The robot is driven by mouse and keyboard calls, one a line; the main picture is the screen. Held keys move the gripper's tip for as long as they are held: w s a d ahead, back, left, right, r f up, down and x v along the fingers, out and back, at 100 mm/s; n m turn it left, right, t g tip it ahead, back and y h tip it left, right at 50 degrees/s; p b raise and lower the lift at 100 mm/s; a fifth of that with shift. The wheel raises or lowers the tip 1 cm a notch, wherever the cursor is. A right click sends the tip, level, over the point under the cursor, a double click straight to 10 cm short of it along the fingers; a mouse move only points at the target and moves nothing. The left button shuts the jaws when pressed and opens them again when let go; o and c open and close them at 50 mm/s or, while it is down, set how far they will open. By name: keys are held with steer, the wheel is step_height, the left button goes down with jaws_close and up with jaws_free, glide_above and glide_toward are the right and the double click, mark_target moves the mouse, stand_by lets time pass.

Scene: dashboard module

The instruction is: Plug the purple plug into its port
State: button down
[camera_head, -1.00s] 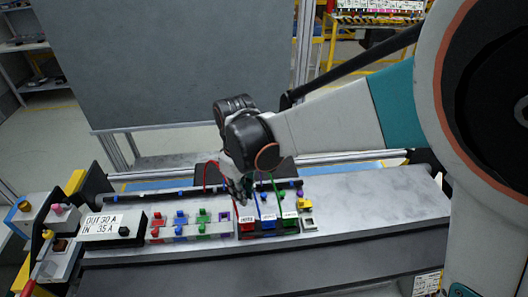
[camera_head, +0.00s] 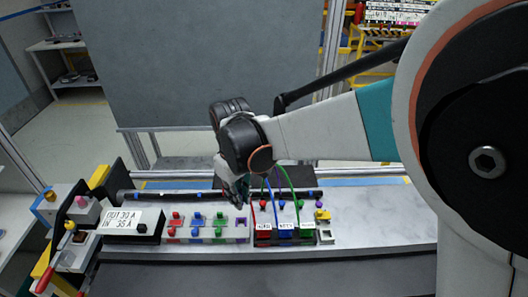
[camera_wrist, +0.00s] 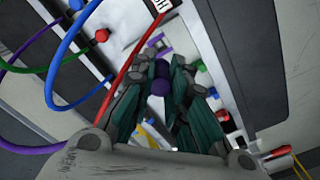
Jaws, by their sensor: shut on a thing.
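The purple plug (camera_wrist: 160,86) shows between the dark green fingers of my gripper (camera_wrist: 161,80) in the wrist view. My gripper is shut on it. In the head view my gripper (camera_head: 238,195) hangs above the board, close to the purple port (camera_head: 242,221) at the right end of the coloured port rows. A purple port-like part (camera_wrist: 155,40) lies just beyond the fingertips in the wrist view. The plug's lower end is hidden by the fingers, and I cannot tell if it touches the port.
Red, blue and green labelled blocks (camera_head: 286,233) with cables stand right of the port. A red cable (camera_wrist: 130,62) passes beside the fingers. Several coloured plugs fill the rows (camera_head: 197,224) to the left. A display box (camera_head: 130,224) stands farther left.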

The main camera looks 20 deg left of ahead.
steer(key=shift+f, duration=0.1)
steer(key=shift+f+b, duration=2.15)
steer(key=shift+f, duration=0.7)
steer(key=shift+f+b, duration=1.25)
steer(key=shift+b, duration=0.05)
steer(key=shift+r, duration=0.15)
steer(key=shift+r+p, duration=0.6)
steer(key=shift+r, duration=0.25)
stand_by(1.8)
steer(key=shift+f+b, duration=0.95)
